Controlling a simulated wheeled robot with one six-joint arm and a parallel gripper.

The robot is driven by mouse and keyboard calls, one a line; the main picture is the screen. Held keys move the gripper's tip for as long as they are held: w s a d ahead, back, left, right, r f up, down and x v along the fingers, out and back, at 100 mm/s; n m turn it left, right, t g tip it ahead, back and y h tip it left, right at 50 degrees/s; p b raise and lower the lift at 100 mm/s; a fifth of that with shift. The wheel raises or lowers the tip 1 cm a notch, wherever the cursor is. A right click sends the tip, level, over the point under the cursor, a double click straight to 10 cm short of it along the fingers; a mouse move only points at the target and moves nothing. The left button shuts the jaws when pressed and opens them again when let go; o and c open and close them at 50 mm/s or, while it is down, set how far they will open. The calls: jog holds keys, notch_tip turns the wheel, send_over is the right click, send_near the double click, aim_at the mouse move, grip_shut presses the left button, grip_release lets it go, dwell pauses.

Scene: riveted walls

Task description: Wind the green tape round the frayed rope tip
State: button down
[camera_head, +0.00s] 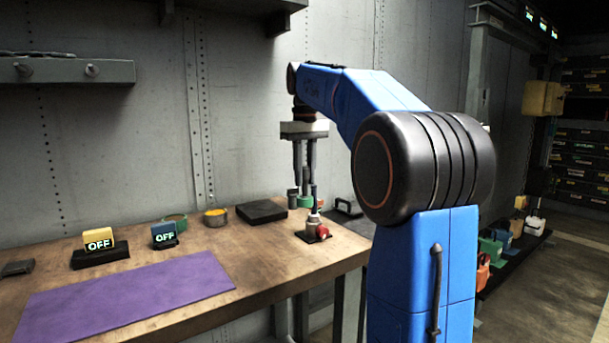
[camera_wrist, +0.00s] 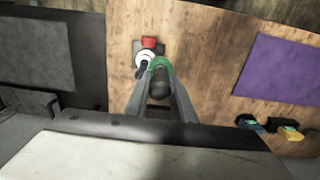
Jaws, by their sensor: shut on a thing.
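My gripper (camera_head: 304,188) points down over the right part of the workbench and is shut on a dark cylinder (camera_wrist: 158,85) that carries the green tape (camera_head: 306,202). The green tape also shows in the wrist view (camera_wrist: 158,63) as a ring just beyond the fingertips. Right beside it stands a small clamp (camera_head: 317,227) with a red knob and a dark base. A thin dark upright piece (camera_head: 314,197), seemingly the rope tip, rises from it. I cannot make out its fraying, nor whether the tape touches it.
On the workbench (camera_head: 270,262) lie a teal ring (camera_head: 175,220), a yellow-orange roll (camera_head: 216,217), a dark flat block (camera_head: 262,211) and a purple mat (camera_head: 130,290). Two small devices reading OFF, one yellow (camera_head: 98,240) and one blue (camera_head: 164,234), stand behind the mat.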

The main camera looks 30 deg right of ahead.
jog(key=shift+a, duration=0.15)
jog(key=a, duration=0.3)
jog(key=shift+s+a, duration=0.3)
jog(key=shift+s, duration=0.05)
dwell(0.6)
